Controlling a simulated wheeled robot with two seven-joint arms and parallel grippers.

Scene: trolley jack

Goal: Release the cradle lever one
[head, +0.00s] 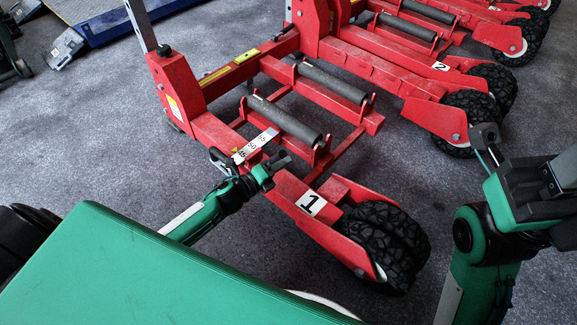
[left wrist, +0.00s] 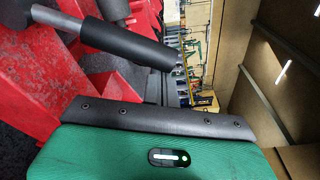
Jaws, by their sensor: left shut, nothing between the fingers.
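The red wheeled jack marked 1 (head: 312,203) stands at the centre of the head view. Its cradle has two dark rollers (head: 286,120). A pale scale strip (head: 256,146) lies on the frame beside the near roller. My left gripper (head: 277,162) is shut and empty, close to the frame between this strip and the number plate. I cannot make out the lever for certain. In the left wrist view, a dark cylinder with a silver end (left wrist: 130,45) lies beside red frame parts; I cannot tell whether it is a roller or a grip. My right gripper (head: 487,143) is at the right, its fingers unclear.
More red jacks stand behind to the right, one marked 2 (head: 440,66). Twin black tyres (head: 392,232) sit at the near end of the first jack. A blue platform (head: 110,22) is at upper left. Grey floor (head: 90,140) is clear at left.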

